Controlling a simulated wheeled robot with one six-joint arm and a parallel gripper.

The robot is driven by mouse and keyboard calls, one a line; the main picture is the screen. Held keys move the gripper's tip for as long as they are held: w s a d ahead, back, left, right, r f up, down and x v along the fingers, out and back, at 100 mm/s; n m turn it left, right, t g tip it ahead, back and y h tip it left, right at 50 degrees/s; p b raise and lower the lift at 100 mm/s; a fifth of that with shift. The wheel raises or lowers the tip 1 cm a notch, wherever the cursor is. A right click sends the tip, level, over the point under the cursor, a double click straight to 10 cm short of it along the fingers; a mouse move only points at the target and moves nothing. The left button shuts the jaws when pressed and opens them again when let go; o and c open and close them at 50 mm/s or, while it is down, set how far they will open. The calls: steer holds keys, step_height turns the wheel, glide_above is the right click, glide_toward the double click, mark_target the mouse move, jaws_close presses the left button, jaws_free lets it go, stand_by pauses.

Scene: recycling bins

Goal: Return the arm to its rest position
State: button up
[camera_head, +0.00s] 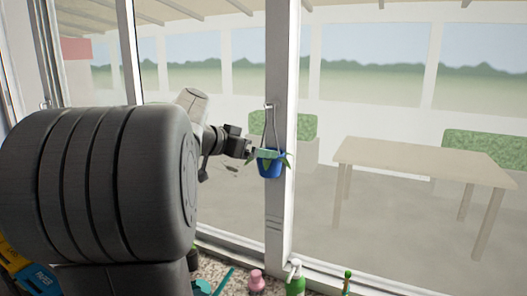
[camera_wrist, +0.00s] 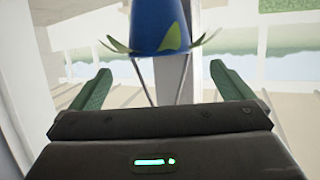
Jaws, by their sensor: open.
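My arm reaches toward the window in the head view, and my gripper (camera_head: 250,151) is close beside a small blue hanging pot (camera_head: 270,166) with green leaves. The pot hangs by a wire from a hook on the white window post. In the wrist view my gripper (camera_wrist: 160,69) has its two green fingers spread wide apart with nothing between them. The blue pot (camera_wrist: 155,27) shows beyond the fingers at the top of that view, apart from them there. Its wires run down the picture from its leafy rim.
The white window post (camera_head: 279,220) stands right behind the pot, with glass on both sides. Below, a speckled counter holds a pink bottle (camera_head: 256,281), a green bottle (camera_head: 296,281) and a green-topped item (camera_head: 347,282). A blue paper bin (camera_head: 41,281) is at lower left. A table (camera_head: 425,164) stands outside.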

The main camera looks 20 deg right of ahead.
steer(key=v, duration=0.8)
steer(key=shift+a+r, duration=0.15)
steer(key=shift+a, duration=0.2)
steer(key=x, duration=1.4)
steer(key=shift+s, duration=0.15)
steer(key=shift+b, duration=0.35)
steer(key=shift+a, duration=0.15)
steer(key=shift+r+p, duration=0.1)
steer(key=shift+p, duration=0.25)
